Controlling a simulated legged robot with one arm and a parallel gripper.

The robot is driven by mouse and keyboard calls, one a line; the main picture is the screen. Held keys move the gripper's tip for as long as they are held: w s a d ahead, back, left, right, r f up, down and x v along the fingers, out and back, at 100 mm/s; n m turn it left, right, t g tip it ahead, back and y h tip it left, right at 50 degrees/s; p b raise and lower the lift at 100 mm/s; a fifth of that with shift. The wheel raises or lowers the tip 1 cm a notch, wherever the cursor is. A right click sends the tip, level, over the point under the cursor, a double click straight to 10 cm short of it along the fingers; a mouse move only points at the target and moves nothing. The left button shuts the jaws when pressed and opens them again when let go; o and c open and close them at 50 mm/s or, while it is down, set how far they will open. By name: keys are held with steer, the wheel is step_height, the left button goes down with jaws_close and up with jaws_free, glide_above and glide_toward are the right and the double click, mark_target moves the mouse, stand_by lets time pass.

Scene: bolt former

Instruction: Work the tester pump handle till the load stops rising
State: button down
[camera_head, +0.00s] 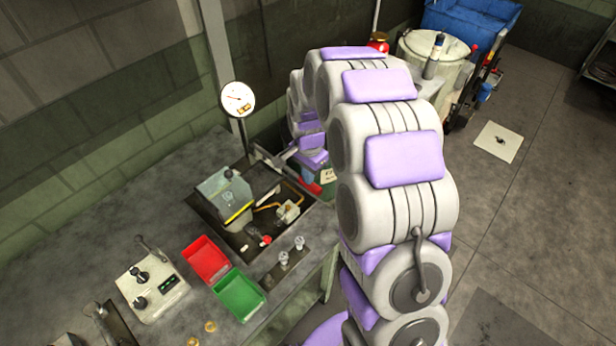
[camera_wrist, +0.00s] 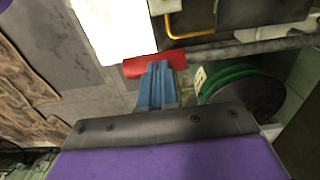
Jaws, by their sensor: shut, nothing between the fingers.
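In the wrist view my gripper (camera_wrist: 157,84) has its blue fingers together and empty. Their tips are at a red grip (camera_wrist: 150,65) on the end of a grey bar (camera_wrist: 240,48), which looks like the pump handle. I cannot tell whether they touch it. In the head view my arm bends down behind the bench corner and hides most of the gripper. The tester (camera_head: 225,200) is a grey-green block with a yellow stripe in a dark tray. Its round white gauge (camera_head: 238,97) stands on a post behind, with a red needle; the reading is too small to tell.
A red bin (camera_head: 205,260) and a green bin (camera_head: 238,294) sit on the bench, with a control box (camera_head: 150,285) to their left. A green cylinder (camera_wrist: 240,85) is close right of my fingers. A drum (camera_head: 435,55) and blue crate (camera_head: 472,18) stand behind.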

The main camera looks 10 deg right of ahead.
step_height(320, 180, up, 8)
steer(key=p, duration=0.2)
steer(key=shift+f, duration=0.2)
steer(key=shift+w+r, duration=0.1)
stand_by(1.3)
